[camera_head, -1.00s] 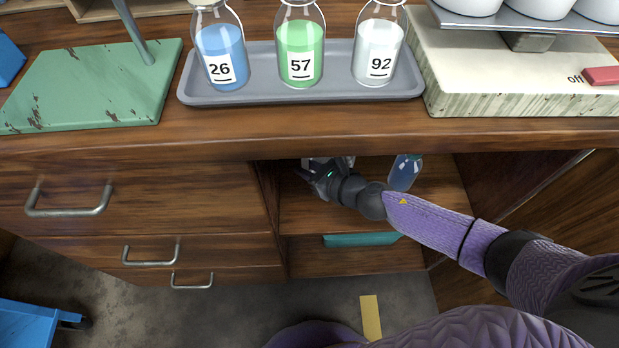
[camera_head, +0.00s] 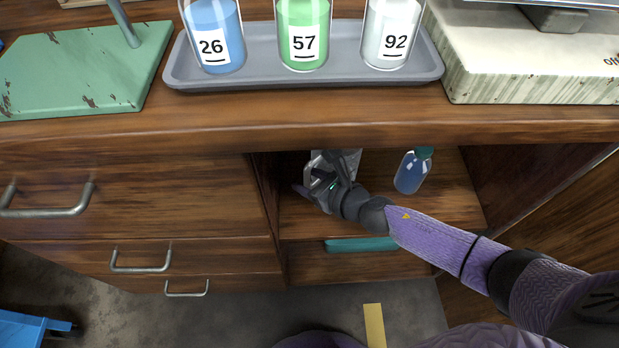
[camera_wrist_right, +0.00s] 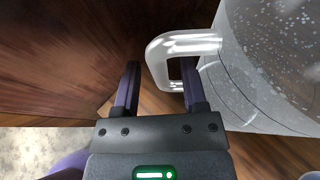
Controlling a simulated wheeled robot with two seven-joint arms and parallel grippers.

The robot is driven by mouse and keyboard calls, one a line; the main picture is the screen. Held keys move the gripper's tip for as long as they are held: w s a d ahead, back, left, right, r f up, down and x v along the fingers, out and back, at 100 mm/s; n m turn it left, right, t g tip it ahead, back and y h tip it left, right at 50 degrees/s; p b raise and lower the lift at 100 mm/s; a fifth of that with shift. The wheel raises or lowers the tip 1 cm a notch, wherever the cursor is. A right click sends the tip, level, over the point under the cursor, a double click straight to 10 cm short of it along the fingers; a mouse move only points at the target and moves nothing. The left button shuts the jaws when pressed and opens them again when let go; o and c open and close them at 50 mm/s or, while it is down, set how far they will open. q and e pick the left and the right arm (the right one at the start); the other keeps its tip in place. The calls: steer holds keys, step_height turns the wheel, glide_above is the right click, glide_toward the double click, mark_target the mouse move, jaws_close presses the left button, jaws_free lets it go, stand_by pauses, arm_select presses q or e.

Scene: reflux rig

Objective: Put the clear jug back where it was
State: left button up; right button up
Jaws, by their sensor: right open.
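The clear jug (camera_wrist_right: 262,75) stands at the right of the right wrist view, its handle (camera_wrist_right: 165,50) pointing left. In the head view the jug (camera_head: 350,160) is on the cupboard shelf, partly hidden by my right gripper and the counter edge. My right gripper (camera_wrist_right: 158,85) is open. Its two fingers are apart at the handle, with the right finger reaching into or under the handle loop; the exact depth is unclear. In the head view my right gripper (camera_head: 318,180) is inside the cupboard. My left gripper is not in view.
A blue bottle with a green cap (camera_head: 412,172) stands on the shelf right of my arm. A teal item (camera_head: 360,244) lies on the lower shelf. The cupboard's left wall is close to my gripper. A grey tray (camera_head: 300,80) with three bottles is on the counter above.

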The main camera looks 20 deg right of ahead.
steer(key=shift+r, duration=0.2)
steer(key=shift+s+d+r+p, duration=0.1)
steer(key=shift+s+r+p, duration=0.15)
steer(key=shift+p, duration=0.15)
steer(key=p+v, duration=0.2)
steer(key=v, duration=0.9)
steer(key=s+d+f+m+g+h, duration=0.2)
steer(key=s+d+f+m+h, duration=0.15)
steer(key=s+f+m, duration=0.45)
steer(key=s+d+f+m+g+h, duration=0.25)
steer(key=s+d+f+m, duration=0.25)
steer(key=f+m, duration=0.6)
steer(key=s+a+f+m+g, duration=0.1)
steer(key=s+f+m+g, duration=0.1)
steer(key=s+m, duration=0.4)
steer(key=s+a+f+m+g+h, duration=0.1)
steer(key=s+m+g, duration=0.3)
steer(key=s, duration=0.9)
steer(key=s+a+f+m+g, duration=0.2)
steer(key=s+f+m+g, duration=0.1)
steer(key=s+m, duration=0.7)
steer(key=shift+s+g, duration=0.3)
steer(key=shift+g, duration=0.15)
